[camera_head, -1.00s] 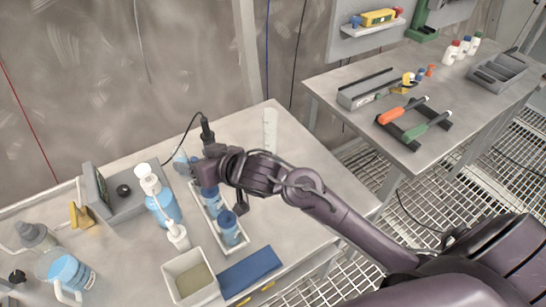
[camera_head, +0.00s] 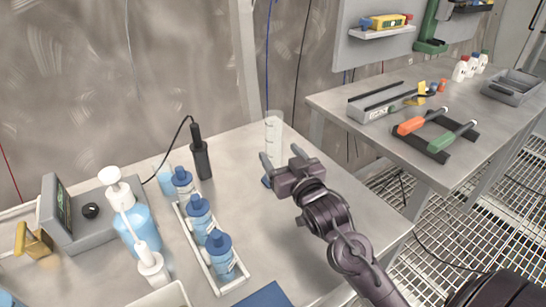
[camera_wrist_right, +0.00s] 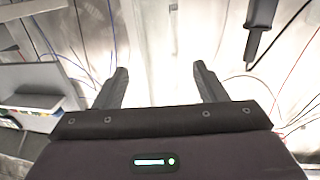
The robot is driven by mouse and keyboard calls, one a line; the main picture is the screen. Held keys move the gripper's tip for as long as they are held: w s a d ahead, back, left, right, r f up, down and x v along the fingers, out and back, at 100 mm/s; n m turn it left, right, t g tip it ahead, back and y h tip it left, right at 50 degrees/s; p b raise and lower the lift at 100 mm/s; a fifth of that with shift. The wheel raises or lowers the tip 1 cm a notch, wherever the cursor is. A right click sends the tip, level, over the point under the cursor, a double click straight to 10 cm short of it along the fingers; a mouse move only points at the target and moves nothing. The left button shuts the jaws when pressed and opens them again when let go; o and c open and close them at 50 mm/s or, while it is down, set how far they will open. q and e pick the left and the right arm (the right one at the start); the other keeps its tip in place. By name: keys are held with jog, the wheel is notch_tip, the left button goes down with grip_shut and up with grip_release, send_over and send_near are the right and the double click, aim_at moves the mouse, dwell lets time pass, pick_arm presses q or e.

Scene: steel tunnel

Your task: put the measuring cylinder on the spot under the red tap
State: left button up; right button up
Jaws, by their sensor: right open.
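The measuring cylinder (camera_head: 273,130) is tall, clear and upright near the back right of the left-hand steel table. My right gripper (camera_head: 282,157) is open just in front of it in the head view, with its fingers pointing at it. The fingers overlap the cylinder's lower part in the picture; I cannot tell whether they are around it. A bit of blue shows by the left finger, perhaps its base. No red tap or spot is visible. My left gripper is not in view.
A white rack (camera_head: 203,255) of blue-capped bottles stands left of my gripper. Behind it is a black upright probe (camera_head: 200,155) on a cable. A pump bottle (camera_head: 137,228) and grey meter (camera_head: 62,215) are further left. A second table (camera_head: 350,135) holds screwdrivers.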

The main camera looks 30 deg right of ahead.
jog(key=w, duration=0.6)
jog(key=shift+w+d+f, duration=0.1)
jog(key=shift+w+d, duration=0.05)
jog(key=shift+d, duration=0.05)
jog(key=c, duration=1.2)
jog(key=shift+p, duration=0.3)
